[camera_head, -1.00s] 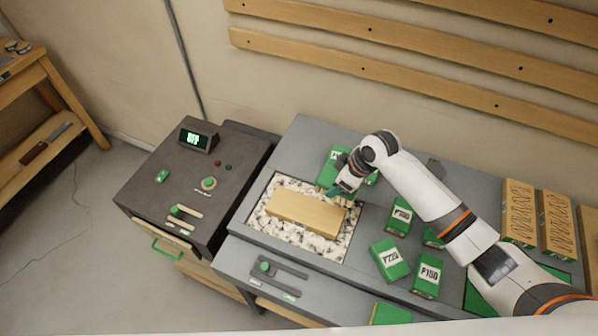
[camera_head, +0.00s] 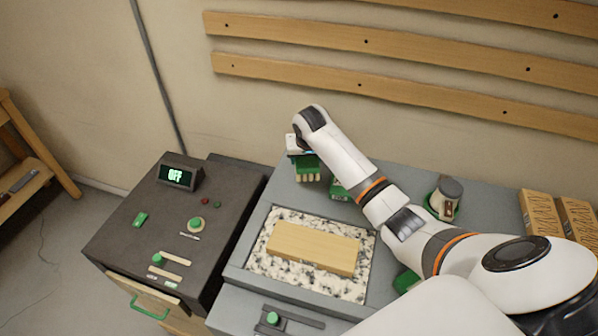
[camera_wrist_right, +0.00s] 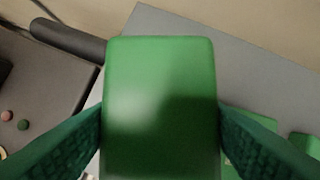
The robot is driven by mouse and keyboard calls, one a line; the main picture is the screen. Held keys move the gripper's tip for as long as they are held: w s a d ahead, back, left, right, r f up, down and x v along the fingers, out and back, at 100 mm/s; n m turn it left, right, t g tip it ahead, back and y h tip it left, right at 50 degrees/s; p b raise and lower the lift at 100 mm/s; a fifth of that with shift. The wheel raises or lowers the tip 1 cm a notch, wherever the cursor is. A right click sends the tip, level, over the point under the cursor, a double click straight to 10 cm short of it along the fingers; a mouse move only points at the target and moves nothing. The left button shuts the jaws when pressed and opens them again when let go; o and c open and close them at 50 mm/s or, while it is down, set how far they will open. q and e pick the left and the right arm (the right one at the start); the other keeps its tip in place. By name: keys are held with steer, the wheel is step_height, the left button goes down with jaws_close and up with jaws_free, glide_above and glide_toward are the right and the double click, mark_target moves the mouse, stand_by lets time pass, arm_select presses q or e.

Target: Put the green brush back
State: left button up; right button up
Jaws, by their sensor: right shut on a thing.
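My right gripper (camera_head: 302,152) is shut on the green brush (camera_head: 306,166). It holds the brush over the back left part of the grey bench, behind the speckled slab, with the pale bristles pointing down. I cannot tell whether the bristles touch the bench. In the right wrist view the smooth green back of the brush (camera_wrist_right: 160,105) fills the middle, with a dark green finger on each side. My left gripper is not in view.
A wooden block (camera_head: 312,248) lies on the speckled slab (camera_head: 268,265). Left of it stands a dark control cabinet (camera_head: 140,205) with an OFF display. A green box (camera_head: 339,190) and a jar (camera_head: 450,188) are partly hidden by my right arm. Wooden rails (camera_head: 380,90) cross the wall.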

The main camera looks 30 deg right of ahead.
mark_target(307, 161)
steer(key=shift+f, duration=2.55)
steer(key=shift+f, duration=0.1)
steer(key=o, duration=1)
steer(key=shift+c, duration=0.2)
steer(key=v, duration=1.2)
steer(key=shift+a, duration=0.1)
steer(key=shift+r, duration=0.2)
